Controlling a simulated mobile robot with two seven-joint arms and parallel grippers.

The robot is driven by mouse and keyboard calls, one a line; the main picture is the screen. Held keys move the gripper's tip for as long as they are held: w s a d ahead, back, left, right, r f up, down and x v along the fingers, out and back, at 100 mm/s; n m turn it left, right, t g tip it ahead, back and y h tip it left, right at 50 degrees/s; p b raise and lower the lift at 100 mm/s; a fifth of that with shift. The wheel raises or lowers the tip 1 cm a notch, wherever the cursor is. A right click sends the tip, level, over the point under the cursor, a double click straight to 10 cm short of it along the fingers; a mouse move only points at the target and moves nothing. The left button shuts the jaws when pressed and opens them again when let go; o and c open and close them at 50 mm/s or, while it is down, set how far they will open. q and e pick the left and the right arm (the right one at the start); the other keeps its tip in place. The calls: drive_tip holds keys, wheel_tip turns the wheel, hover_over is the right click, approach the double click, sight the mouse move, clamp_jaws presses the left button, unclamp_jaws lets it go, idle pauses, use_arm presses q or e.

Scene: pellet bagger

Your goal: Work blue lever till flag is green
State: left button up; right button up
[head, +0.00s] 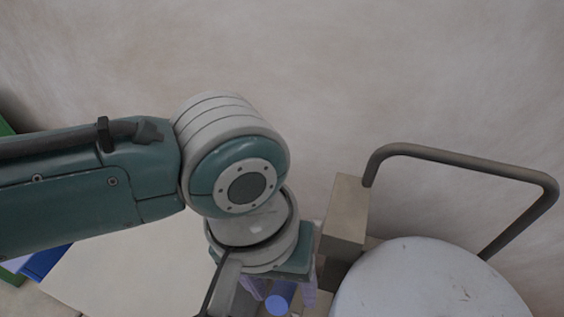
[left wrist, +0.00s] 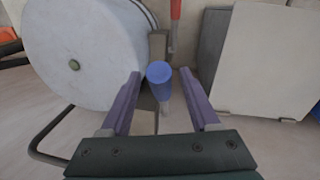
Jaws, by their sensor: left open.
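The blue lever (left wrist: 159,74) ends in a round blue knob. In the left wrist view it lies between the two purple fingers of my left gripper (left wrist: 168,84), which is open with a gap on both sides of the knob. In the head view the blue knob (head: 281,297) shows at the bottom, below my left wrist, with the left gripper (head: 278,290) mostly hidden by my arm. No green flag can be made out. A red upright piece (left wrist: 175,22) stands beyond the lever in the left wrist view. My right gripper is in neither view.
A large pale drum (head: 425,285) stands right of the lever in the head view, with a bent grey tube rail (head: 460,159) behind it. A beige block (head: 345,212) stands beside the drum. A pale panel (left wrist: 268,60) stands right in the left wrist view.

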use_arm(q)
drive_tip(key=shift+f, duration=0.1)
clamp_jaws()
idle(0.5)
idle(0.9)
